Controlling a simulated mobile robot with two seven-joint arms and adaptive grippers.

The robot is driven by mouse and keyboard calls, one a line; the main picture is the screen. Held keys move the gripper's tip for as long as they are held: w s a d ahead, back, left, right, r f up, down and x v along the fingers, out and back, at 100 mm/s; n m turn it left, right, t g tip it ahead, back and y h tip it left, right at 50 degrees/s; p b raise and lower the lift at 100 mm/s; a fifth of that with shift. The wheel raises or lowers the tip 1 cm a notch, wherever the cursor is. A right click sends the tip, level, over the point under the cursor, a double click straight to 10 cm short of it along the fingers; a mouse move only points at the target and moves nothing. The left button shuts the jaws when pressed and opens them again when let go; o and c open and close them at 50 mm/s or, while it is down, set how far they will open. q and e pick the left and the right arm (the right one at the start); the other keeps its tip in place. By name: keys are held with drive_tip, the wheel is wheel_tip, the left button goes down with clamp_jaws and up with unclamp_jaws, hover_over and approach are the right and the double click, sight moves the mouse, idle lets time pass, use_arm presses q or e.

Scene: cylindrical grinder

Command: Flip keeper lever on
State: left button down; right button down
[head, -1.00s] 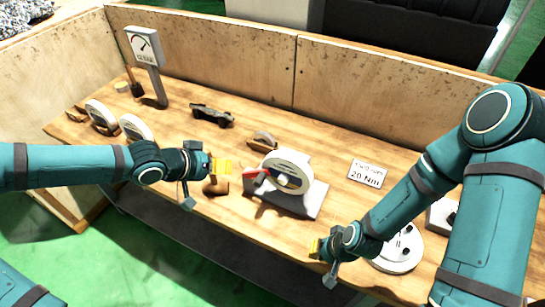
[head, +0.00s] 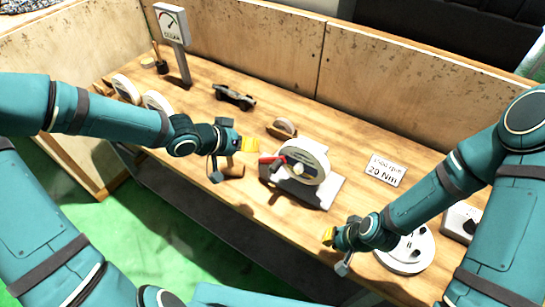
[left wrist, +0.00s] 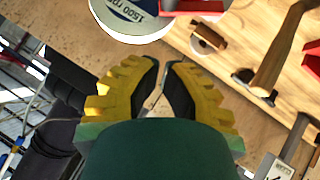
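A red lever (head: 272,160) sticks out to the left from a white disc (head: 305,160) on a grey base plate (head: 315,192) at the middle of the bench. I cannot read any label naming it the keeper lever. My left gripper (head: 249,145) hovers just left of the red lever, apart from it. In the left wrist view its yellow fingers (left wrist: 162,68) are close together with nothing between them. The disc, marked 1500 rpm (left wrist: 130,15), and a red part (left wrist: 195,6) show beyond them. My right gripper (head: 329,236) is at the bench's front edge, its finger gap unclear.
A dial gauge on a post (head: 172,25) stands at the back left. A dark clamp-like part (head: 234,97) and a small wheel on a wooden block (head: 283,128) lie behind. A sign reading 20 Nm (head: 385,170) lies to the right. Wooden panels close off the back.

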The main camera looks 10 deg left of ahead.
sight(281, 159)
drive_tip(key=shift+f+b, duration=0.7)
use_arm(q)
drive_tip(key=x, duration=0.3)
drive_tip(key=s+f+x, duration=0.1)
drive_tip(key=x, duration=0.2)
drive_tip(key=b+x, duration=0.1)
drive_tip(key=x, duration=0.3)
drive_tip(key=shift+s+f, duration=0.2)
drive_tip(key=shift+s, duration=0.2)
use_arm(e)
drive_tip(key=shift+f, duration=0.5)
use_arm(q)
drive_tip(key=shift+d+f, duration=0.15)
drive_tip(key=shift+f, duration=0.2)
use_arm(e)
drive_tip(key=shift+f, duration=0.1)
use_arm(q)
drive_tip(key=shift+s, duration=0.1)
